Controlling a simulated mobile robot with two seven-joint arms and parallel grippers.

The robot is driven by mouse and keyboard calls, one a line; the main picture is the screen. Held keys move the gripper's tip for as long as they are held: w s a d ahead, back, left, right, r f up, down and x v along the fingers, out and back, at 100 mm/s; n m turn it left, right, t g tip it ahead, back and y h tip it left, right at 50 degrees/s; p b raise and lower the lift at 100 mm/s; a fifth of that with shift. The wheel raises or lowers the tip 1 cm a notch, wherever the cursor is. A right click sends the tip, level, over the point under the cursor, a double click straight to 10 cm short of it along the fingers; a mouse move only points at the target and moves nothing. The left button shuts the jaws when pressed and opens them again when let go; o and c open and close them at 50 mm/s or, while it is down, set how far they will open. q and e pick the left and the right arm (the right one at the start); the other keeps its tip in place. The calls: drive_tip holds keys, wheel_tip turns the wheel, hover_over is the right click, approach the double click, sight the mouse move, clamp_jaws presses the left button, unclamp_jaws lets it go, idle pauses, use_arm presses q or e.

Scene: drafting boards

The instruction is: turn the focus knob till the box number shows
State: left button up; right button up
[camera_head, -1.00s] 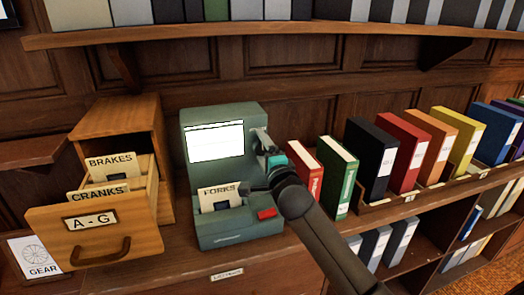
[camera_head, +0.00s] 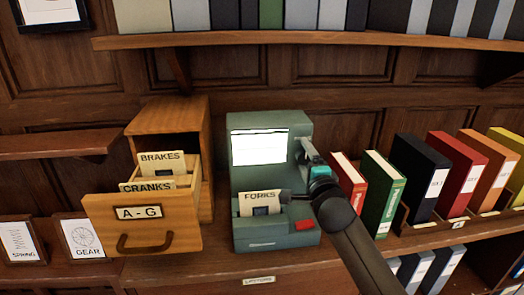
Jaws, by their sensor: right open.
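The green reader (camera_head: 275,235) stands upright on the counter. Its screen (camera_head: 259,148) is lit white, with a thin dark line near the top and no readable number. A card marked FORKS (camera_head: 260,203) sits in the slot below the screen. My right gripper (camera_head: 307,155) is open at the reader's upper right side, beside the screen. The focus knob cannot be made out there; the gripper and wrist cover that side. I cannot tell whether the fingers touch it. My left gripper is out of view.
An open wooden drawer marked A-G (camera_head: 141,225) with BRAKES and CRANKS cards juts out on the left. A red book (camera_head: 349,178) and a green book (camera_head: 379,192) stand close right of my wrist. A shelf (camera_head: 300,39) runs above.

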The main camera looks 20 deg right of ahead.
drive_tip(key=m+p, duration=0.1)
drive_tip(key=m, duration=0.4)
drive_tip(key=shift+p, duration=0.4)
clamp_jaws()
idle(0.5)
